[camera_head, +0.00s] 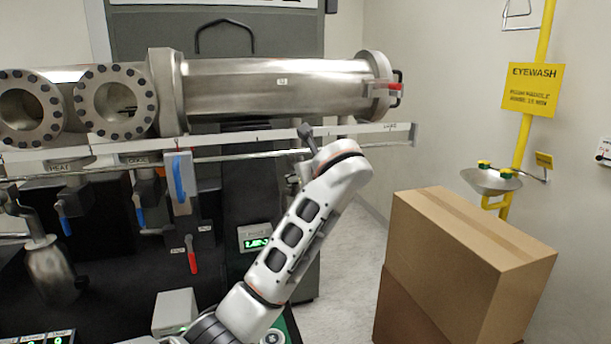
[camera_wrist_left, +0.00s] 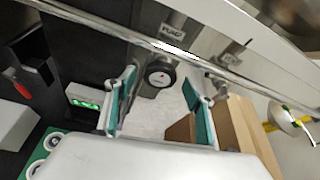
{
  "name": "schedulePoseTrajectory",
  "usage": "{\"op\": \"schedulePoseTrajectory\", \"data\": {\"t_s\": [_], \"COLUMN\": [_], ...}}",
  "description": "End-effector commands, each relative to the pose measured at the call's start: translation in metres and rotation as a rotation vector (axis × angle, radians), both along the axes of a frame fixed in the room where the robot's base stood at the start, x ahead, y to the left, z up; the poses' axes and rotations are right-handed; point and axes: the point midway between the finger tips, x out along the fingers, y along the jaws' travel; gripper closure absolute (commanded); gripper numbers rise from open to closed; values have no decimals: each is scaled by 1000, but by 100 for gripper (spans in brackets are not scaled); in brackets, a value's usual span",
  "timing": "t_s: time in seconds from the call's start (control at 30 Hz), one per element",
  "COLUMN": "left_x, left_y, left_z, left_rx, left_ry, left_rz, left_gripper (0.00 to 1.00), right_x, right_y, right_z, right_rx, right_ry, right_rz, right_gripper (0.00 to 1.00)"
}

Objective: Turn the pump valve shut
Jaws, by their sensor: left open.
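My left gripper (camera_wrist_left: 159,80) is open in the left wrist view, its two teal-padded fingers apart. A round dark part with a small red mark (camera_wrist_left: 160,74) shows between the fingers, below a rail label that seems to read PUMP (camera_wrist_left: 172,31). I cannot tell whether this part is the pump valve or whether the fingers touch it. In the head view my white left arm rises from the bottom centre towards the rail, and the fingers cannot be made out. A grey lever-like part (camera_head: 307,138) shows just beyond the arm's upper end. My right gripper is not in view.
A steel vessel (camera_head: 270,85) lies above the white rail (camera_head: 250,140). Blue handles (camera_head: 180,180) and a red handle (camera_head: 193,262) hang at left. Cardboard boxes (camera_head: 470,260) stand at right, near the yellow eyewash post (camera_head: 525,130). Floor (camera_head: 348,265) is clear between machine and boxes.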

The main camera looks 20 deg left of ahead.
Motion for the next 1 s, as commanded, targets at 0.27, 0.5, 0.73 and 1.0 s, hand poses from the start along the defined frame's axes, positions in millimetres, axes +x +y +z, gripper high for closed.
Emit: {"op": "schedulePoseTrajectory", "data": {"t_s": [0.27,0.5,0.73,1.0], "left_x": [-45,-66,-69,-63], "left_y": [-27,-38,-39,-41], "left_z": [21,31,32,12], "left_rx": [-4,0,1,-41], "left_ry": [-1,-1,0,-1], "left_rz": [-3,1,1,-8], "left_gripper": [46,46,46,46], "right_x": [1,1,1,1], "right_y": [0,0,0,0], "right_z": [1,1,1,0], "right_rx": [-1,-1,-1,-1], "right_ry": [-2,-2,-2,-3], "right_rz": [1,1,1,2], "right_gripper": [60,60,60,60]}}
